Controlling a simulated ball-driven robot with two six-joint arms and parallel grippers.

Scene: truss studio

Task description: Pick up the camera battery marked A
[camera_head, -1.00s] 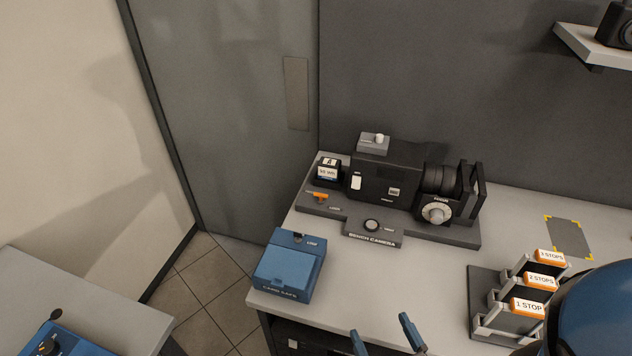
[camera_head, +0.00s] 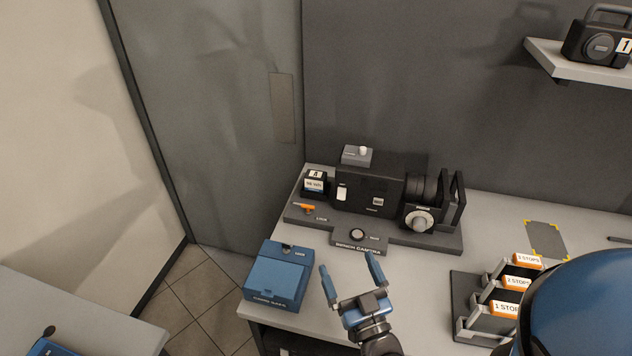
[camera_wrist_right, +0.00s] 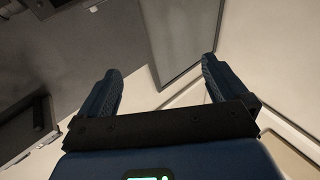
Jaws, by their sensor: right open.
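The camera battery marked A (camera_head: 314,183) is a small dark block with white labels. It sits upright at the left end of the bench camera (camera_head: 372,190), behind a small orange lever (camera_head: 304,207). My right gripper (camera_head: 349,268) is open and empty over the front of the table, in front of the bench camera and below and to the right of the battery. In the right wrist view the open fingers (camera_wrist_right: 163,82) have nothing between them, and the battery is not clearly seen there. My left gripper is not in view.
A blue box (camera_head: 277,279) stands at the table's front left corner. A rack of orange-labelled pieces (camera_head: 472,318) stands to the right. A yellow-cornered grey patch (camera_head: 546,239) lies behind it. A shelf (camera_head: 570,66) with a dark device hangs at upper right.

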